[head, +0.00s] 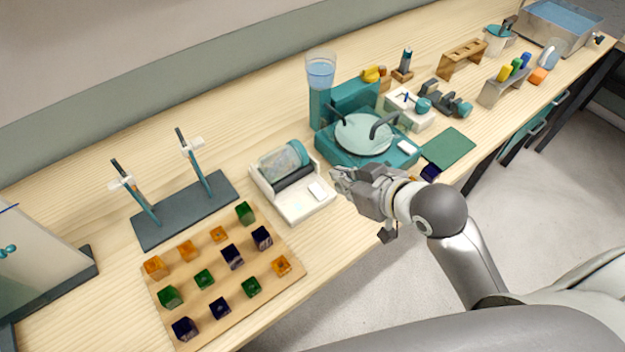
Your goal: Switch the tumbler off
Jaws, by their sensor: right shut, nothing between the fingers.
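The tumbler (283,205) is a white base on the bench, left of centre, with a clear drum with a teal end (284,160) lying across dark rollers. A pale flat switch (317,190) sits at the right front of its base; which way it is tilted is too small to tell. My right gripper (339,182) is shut and empty, just right of the switch and the base's right side. Its fingertips point left toward the switch, and I cannot tell whether they touch the base. My left gripper is not in view.
A teal machine with a round plate (363,134) and a water column (321,75) stands close behind my right gripper. A wooden board (225,265) with coloured cubes lies front left. A dark stand (185,210) with two rods is behind it. The bench's front edge is near.

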